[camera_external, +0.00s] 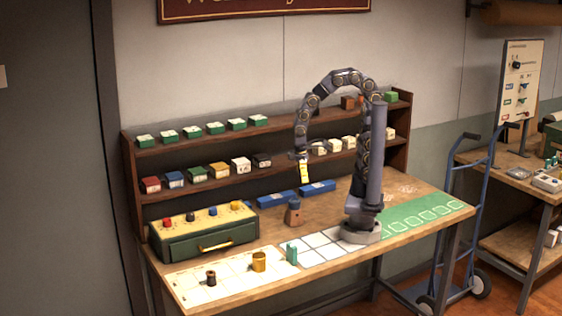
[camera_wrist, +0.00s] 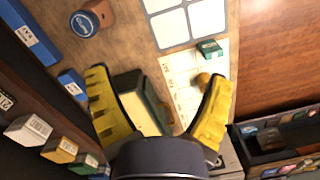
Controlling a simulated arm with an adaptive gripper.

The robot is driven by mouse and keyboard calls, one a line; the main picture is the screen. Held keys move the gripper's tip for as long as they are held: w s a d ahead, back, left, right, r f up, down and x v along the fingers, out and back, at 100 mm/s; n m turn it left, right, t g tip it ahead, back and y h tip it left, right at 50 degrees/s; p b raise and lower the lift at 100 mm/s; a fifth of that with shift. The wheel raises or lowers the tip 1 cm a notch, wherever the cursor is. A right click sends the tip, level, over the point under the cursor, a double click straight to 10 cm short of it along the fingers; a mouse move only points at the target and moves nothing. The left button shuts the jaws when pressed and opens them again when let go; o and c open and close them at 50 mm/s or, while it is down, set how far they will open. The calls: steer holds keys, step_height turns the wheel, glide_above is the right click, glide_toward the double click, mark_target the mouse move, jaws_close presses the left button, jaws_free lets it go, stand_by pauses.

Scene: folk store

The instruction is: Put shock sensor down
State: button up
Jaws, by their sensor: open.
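My gripper (camera_external: 304,172) hangs in the air in front of the shelf, above the bench, with yellow fingers. In the wrist view my gripper (camera_wrist: 160,76) is spread wide with nothing between its fingertips. I cannot tell which thing is the shock sensor. A brown piece with a blue top (camera_external: 294,213) stands on the bench below my gripper; it shows at the upper left of the wrist view (camera_wrist: 85,23). A teal piece (camera_external: 291,254), a gold cylinder (camera_external: 259,262) and a dark knob-like piece (camera_external: 211,278) stand near the front edge.
A green drawer box (camera_external: 205,244) with colored knobs stands at the left. Blue boxes (camera_external: 318,188) lie at the back under a shelf (camera_external: 275,178) full of small boxes. A white grid mat (camera_external: 318,239) and a green mat (camera_external: 440,205) have bare squares.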

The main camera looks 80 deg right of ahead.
steer(key=s+d+r+m, duration=0.4)
steer(key=s+d+r, duration=0.1)
steer(key=s+d, duration=0.4)
steer(key=shift+s+d+r+g, duration=0.3)
steer(key=shift+s+d, duration=0.1)
steer(key=shift+d, duration=0.15)
stand_by(0.3)
